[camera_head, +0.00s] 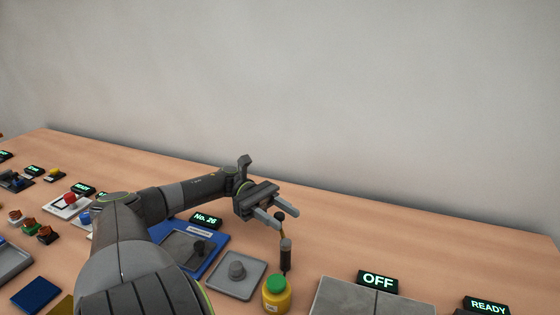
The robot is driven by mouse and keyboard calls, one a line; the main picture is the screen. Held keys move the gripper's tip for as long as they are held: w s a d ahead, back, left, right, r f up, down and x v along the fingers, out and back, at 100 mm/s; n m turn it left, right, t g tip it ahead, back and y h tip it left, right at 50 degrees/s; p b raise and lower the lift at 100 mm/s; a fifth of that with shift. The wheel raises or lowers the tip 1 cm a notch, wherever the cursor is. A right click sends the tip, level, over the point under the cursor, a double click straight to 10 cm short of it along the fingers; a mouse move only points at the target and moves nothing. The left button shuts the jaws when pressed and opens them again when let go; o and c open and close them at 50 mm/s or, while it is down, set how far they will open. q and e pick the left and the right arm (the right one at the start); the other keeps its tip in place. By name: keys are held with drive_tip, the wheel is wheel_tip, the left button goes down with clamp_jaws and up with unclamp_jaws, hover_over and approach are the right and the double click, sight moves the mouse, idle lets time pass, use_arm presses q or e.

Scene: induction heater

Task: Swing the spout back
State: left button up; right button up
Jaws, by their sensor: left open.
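My left gripper (288,219) reaches in from the left over the middle of the table, open, with its two fingers apart. A thin upright piece with a dark ball top and a brown, dark-tipped lower part (286,252) stands right at its fingertips; the ball top shows close to or between the fingers, and I cannot tell if they touch. I cannot tell for sure whether this piece is the spout. My right gripper is not in view.
A yellow jar with a green lid (277,294) stands just in front. A grey plate with a round knob (236,270) and a blue panel (215,243) lie left. A grey box (345,300) and an OFF sign (377,281) are right. The table's back right is clear.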

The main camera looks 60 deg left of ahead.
sight(277, 213)
use_arm(q)
drive_tip(key=shift+a, duration=0.3)
drive_tip(key=a, duration=0.1)
drive_tip(key=a+b, duration=0.1)
drive_tip(key=a, duration=0.1)
drive_tip(key=s+a, duration=0.1)
drive_tip(key=a, duration=0.1)
drive_tip(key=shift+a+b, duration=0.2)
drive_tip(key=shift+b, duration=0.2)
drive_tip(key=shift+s+a, duration=0.15)
drive_tip(key=shift+a, duration=0.55)
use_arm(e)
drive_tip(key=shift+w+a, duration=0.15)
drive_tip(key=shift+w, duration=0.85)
